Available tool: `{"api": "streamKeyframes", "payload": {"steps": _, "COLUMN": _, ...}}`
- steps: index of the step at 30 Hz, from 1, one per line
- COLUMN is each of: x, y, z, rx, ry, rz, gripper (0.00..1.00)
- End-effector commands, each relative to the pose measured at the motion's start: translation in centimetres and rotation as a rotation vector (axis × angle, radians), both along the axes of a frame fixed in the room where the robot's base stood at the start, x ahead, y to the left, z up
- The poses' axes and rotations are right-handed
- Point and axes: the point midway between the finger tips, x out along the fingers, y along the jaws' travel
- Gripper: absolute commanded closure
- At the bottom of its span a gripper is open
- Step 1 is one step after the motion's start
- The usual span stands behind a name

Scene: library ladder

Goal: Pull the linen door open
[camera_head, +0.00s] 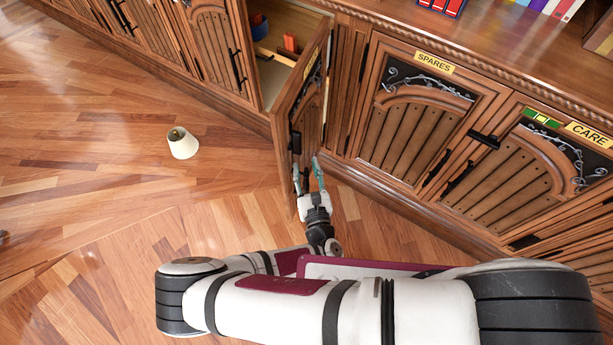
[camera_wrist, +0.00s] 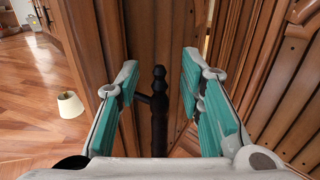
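A wooden cabinet door (camera_head: 313,95) stands swung out from the cabinet front, its compartment exposed. Its label is not readable from here, so I cannot tell by name whether it is the linen door. It has a dark vertical bar handle (camera_head: 296,155), which also shows in the wrist view (camera_wrist: 159,110). My gripper (camera_head: 309,167) is at this door's handle. In the wrist view the teal-padded fingers of my gripper (camera_wrist: 160,95) are spread wide, one on each side of the handle, with gaps between pads and bar.
The open compartment holds orange items (camera_head: 290,43) and a blue bowl (camera_head: 259,27). A cream lampshade-like object (camera_head: 183,143) lies on the wooden floor. Closed doors marked SPARES (camera_head: 415,115) and CARE (camera_head: 535,165) are at right. The floor at left is mostly clear.

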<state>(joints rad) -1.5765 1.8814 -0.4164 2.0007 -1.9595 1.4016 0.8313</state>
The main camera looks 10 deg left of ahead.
Motion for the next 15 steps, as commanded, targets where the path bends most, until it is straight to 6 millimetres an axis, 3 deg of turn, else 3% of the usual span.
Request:
{"api": "streamKeyframes", "payload": {"steps": 6, "x": 0.1, "y": 0.0, "z": 3.4, "rx": 0.001, "ry": -0.002, "rz": -0.001, "gripper": 0.65}}
{"api": "streamKeyframes", "payload": {"steps": 15, "x": 0.0, "y": 0.0, "z": 4.4, "rx": -0.001, "ry": 0.000, "rz": 0.000, "gripper": 0.65}}
